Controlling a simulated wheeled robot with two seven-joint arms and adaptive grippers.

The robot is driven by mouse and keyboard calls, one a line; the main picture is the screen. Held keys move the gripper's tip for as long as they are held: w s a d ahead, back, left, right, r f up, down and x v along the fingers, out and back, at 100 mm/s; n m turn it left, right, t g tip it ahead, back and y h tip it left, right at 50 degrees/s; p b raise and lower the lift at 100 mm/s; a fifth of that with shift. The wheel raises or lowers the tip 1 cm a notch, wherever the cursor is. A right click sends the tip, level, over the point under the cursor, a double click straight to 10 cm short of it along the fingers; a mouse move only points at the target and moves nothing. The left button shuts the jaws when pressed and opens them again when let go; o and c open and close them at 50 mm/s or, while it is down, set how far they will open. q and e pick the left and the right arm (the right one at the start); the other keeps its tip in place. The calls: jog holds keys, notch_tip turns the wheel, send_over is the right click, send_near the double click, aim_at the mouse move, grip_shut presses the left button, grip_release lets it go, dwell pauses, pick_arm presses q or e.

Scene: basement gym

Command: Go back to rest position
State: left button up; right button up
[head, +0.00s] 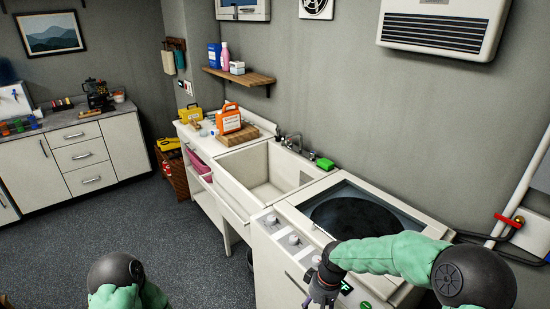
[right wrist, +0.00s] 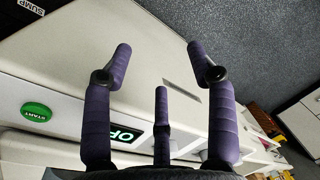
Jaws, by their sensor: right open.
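My right gripper (head: 322,290) is in front of the control panel of a white top-loading washer (head: 278,250). Its purple fingers (right wrist: 160,70) are spread open in the right wrist view, with nothing between them. The washer's green START button (right wrist: 36,111) and lit green display (right wrist: 126,135) lie behind and beside the fingers; a finger hides part of the display. I cannot tell whether any finger touches the panel. Of my left arm only a green and dark part shows at the bottom left of the head view; its gripper is out of view.
A white sink (head: 262,170) adjoins the washer, with a green sponge (head: 325,164) at its rim. An orange jug (head: 229,119) stands on the counter beyond. A shelf (head: 238,76) and heater (head: 444,22) hang on the wall. The grey floor (head: 150,225) is clear at left.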

jog(key=s+a+f+m+y+b, duration=0.1)
jog(key=s+f+m, duration=0.5)
jog(key=s+f, duration=1.3)
notch_tip(320, 180, down, 3)
jog(key=shift+s+a+f+t+y, duration=0.1)
jog(key=shift+s+a+t+y, duration=0.25)
jog(key=shift+a+y, duration=0.25)
